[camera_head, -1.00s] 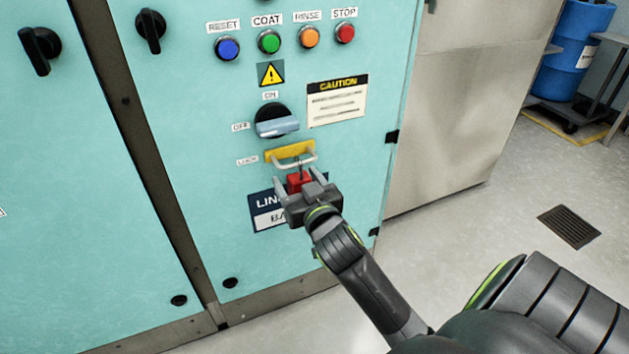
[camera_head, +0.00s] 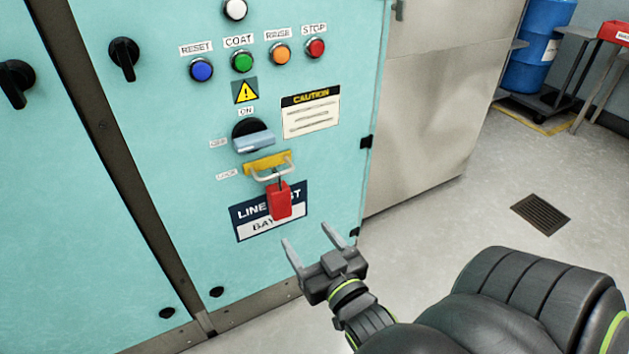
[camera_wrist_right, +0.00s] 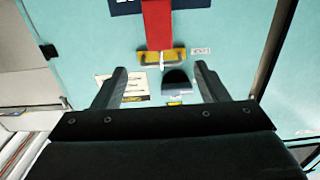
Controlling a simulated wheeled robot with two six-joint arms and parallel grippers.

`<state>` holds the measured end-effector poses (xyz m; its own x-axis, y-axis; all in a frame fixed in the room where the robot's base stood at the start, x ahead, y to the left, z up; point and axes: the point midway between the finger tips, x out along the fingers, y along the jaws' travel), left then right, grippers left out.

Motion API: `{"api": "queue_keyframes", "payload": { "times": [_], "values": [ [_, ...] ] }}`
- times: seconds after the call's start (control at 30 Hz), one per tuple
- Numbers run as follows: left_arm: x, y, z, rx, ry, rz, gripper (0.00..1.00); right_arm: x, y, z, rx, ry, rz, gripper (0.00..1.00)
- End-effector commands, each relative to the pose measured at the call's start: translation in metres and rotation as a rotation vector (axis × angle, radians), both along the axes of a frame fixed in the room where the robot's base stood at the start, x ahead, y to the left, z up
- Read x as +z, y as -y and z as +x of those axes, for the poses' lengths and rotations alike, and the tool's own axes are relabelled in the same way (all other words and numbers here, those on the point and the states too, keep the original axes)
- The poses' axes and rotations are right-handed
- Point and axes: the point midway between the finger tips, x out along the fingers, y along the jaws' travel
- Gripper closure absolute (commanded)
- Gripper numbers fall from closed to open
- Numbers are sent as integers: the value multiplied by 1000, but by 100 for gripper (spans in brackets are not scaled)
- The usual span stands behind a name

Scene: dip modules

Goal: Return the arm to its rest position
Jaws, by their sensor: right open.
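My right gripper (camera_head: 310,246) is open and empty, in front of the teal cabinet and below and right of the red padlock. The red padlock (camera_head: 280,203) hangs from the silver hasp loop at the yellow lock plate (camera_head: 268,162), over the dark blue line label (camera_head: 243,221). In the right wrist view, the two fingers (camera_wrist_right: 161,82) are spread with nothing between them. The red padlock (camera_wrist_right: 157,24) and yellow plate (camera_wrist_right: 172,55) show beyond them, upside down. My left gripper is not in view.
The teal cabinet (camera_head: 110,215) carries a rotary switch (camera_head: 252,136), coloured buttons and a caution sign (camera_head: 310,111). A grey metal cabinet (camera_head: 430,100) stands to its right. Open floor with a drain (camera_head: 540,214) lies at the right. A blue barrel (camera_head: 538,45) is at the back.

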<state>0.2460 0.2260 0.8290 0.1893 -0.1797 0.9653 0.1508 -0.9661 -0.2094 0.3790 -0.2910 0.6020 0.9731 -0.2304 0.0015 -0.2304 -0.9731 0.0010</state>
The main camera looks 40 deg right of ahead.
Motion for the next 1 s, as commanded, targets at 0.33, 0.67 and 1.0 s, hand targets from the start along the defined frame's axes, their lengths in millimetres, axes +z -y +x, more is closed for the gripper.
{"api": "queue_keyframes", "payload": {
  "times": [0.33, 0.67, 1.0],
  "values": [
    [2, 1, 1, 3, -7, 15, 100, 1, -2, -12, -4, 3, 0, 33],
    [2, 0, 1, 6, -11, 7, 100, 39, -6, -9, 27, 165, -66, 33],
    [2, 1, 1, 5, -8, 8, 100, 175, -39, -56, 144, 844, -309, 33]
  ]
}}
